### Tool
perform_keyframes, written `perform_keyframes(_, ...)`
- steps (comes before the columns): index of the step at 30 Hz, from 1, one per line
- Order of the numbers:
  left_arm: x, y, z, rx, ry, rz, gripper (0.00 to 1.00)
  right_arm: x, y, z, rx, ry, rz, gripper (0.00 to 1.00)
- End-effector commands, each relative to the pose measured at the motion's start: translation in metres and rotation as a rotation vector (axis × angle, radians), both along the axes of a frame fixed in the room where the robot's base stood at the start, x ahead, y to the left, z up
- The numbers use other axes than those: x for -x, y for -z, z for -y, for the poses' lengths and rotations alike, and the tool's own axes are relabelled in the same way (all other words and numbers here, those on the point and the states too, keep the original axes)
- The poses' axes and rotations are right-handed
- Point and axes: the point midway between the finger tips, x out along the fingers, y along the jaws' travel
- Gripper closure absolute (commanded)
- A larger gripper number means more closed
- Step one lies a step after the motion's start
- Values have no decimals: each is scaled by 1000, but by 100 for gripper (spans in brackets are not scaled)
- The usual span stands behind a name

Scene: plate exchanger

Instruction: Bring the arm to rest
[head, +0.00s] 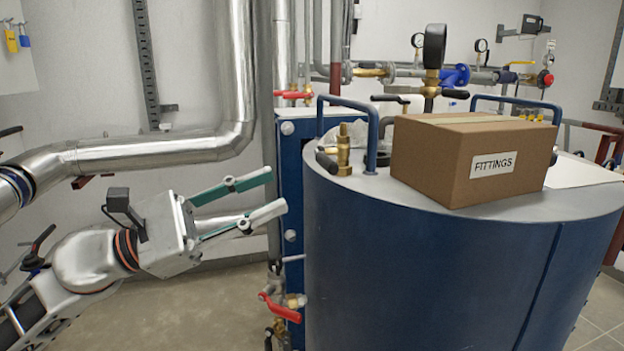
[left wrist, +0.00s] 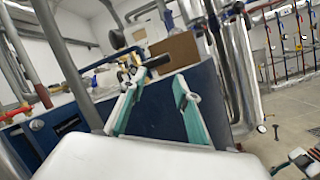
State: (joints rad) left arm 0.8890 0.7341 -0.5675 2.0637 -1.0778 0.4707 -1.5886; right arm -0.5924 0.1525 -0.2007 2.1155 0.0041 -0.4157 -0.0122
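My left arm comes in from the left in the head view. Its gripper (head: 275,192) is open, with the two teal-padded fingers spread apart and nothing between them. It points right, a little left of the blue tank (head: 430,265), and appears apart from it. In the left wrist view the open left gripper (left wrist: 155,100) also shows empty, with the blue tank behind the fingers.
A cardboard box (head: 485,155) labelled FITTINGS stands on the tank top, beside a brass valve (head: 343,150) and blue handles. A red-handled valve (head: 280,307) sits low at the tank's left. A silver pipe (head: 150,150) runs behind my arm. Floor below the gripper is clear.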

Motion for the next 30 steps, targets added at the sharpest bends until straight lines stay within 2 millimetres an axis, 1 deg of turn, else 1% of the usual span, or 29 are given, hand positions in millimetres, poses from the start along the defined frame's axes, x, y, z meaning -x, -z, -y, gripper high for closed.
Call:
perform_keyframes(1, -2, 5, -1, 80, 18, -118, 69, 0, -4, 0, -1, 0, 2, 60)
perform_keyframes(5, -13, 31, -9, 295, 58, -442, 69, 4, -6, -2, -7, 0, -7, 60)
perform_keyframes(8, -22, 58, -19, 469, 84, -689, 69, 7, -9, -3, -15, 2, -9, 60)
perform_keyframes(11, -30, 92, -31, 651, 103, -933, 69, 6, -13, -5, -23, 6, -8, 60)
perform_keyframes(14, -34, 133, -44, 843, 115, -1171, 69, 4, -19, -6, -29, 10, -3, 60)
perform_keyframes(15, -34, 152, -49, 923, 117, -1262, 69, 4, -20, -7, -32, 12, -4, 60)
perform_keyframes(17, -32, 181, -58, 1049, 119, -1398, 69, 3, -22, -7, -34, 14, -5, 60)
perform_keyframes(18, -29, 202, -64, 1135, 118, -1486, 69, 3, -23, -7, -34, 14, -6, 60)
perform_keyframes(20, -23, 234, -72, 1268, 114, -1612, 69, 3, -25, -7, -36, 15, -7, 60)
perform_keyframes(21, -16, 257, -77, 1362, 110, -1694, 69, 4, -27, -7, -37, 16, -7, 60)
perform_keyframes(23, -4, 292, -85, 1507, 100, -1807, 69, 4, -29, -7, -37, 16, -9, 60)
perform_keyframes(24, 7, 316, -90, 1609, 91, -1880, 69, 5, -29, -7, -38, 18, -12, 60)
perform_keyframes(26, 26, 352, -97, 1768, 73, -1976, 69, 8, -29, -6, -39, 18, -18, 60)
perform_keyframes(27, 41, 375, -101, 1878, 60, -2036, 69, 10, -29, -6, -39, 18, -21, 60)
perform_keyframes(29, 65, 409, -107, 2043, 35, -2107, 69, 12, -30, -6, -41, 19, -26, 60)
perform_keyframes(30, 83, 430, -110, 2154, 18, -2147, 69, 14, -30, -6, -42, 19, -30, 60)
